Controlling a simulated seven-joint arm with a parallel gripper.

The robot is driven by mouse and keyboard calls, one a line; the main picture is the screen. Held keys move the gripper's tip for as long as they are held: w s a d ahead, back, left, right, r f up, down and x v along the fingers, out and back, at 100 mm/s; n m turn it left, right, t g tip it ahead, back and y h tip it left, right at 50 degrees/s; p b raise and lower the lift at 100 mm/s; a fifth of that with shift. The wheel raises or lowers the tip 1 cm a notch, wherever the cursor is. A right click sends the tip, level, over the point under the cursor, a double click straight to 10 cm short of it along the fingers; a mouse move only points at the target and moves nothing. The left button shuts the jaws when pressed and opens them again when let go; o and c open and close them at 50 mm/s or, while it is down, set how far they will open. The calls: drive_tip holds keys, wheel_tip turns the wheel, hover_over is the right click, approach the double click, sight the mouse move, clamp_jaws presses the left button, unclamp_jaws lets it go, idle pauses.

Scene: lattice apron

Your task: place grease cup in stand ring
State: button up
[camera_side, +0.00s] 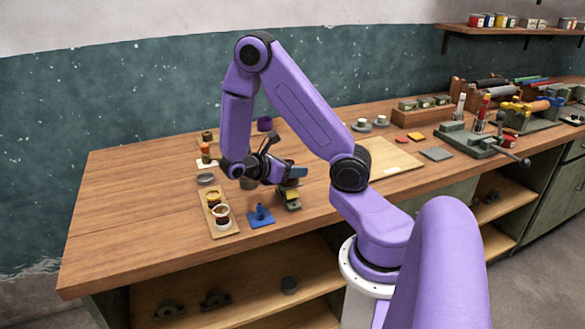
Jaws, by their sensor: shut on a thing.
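My gripper (284,174) is low over the middle of the bench, with its fingers partly hidden by its own dark body. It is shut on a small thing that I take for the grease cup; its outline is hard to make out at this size. A wooden board (231,230) to the left of the gripper bears small round cups, one with yellow content (213,198) and one pale-rimmed (222,213). I cannot tell which part is the stand ring. A small dark and yellowish block (291,197) stands just below the gripper.
A blue base with an upright peg (260,215) stands near the front edge. A grey disc (205,179) and an orange-topped bottle (205,153) are at left. A flat wooden board (392,160) lies right of my arm. The bench's left end is clear.

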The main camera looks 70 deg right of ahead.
drive_tip(key=o, duration=1.2)
drive_tip(key=shift+f, duration=0.15)
drive_tip(key=shift+w+a+r, duration=0.1)
drive_tip(key=shift+a+r, duration=0.05)
drive_tip(key=shift+r, duration=0.1)
drive_tip(key=v, duration=1)
drive_tip(key=s+a+r+t+y, duration=0.2)
drive_tip(key=s+a+t+y, duration=0.4)
drive_tip(key=s+a+y, duration=0.6)
drive_tip(key=s+a, duration=0.3)
drive_tip(key=a, duration=0.4)
drive_tip(key=shift+s+a+r, duration=0.25)
drive_tip(key=shift+s+a, duration=0.1)
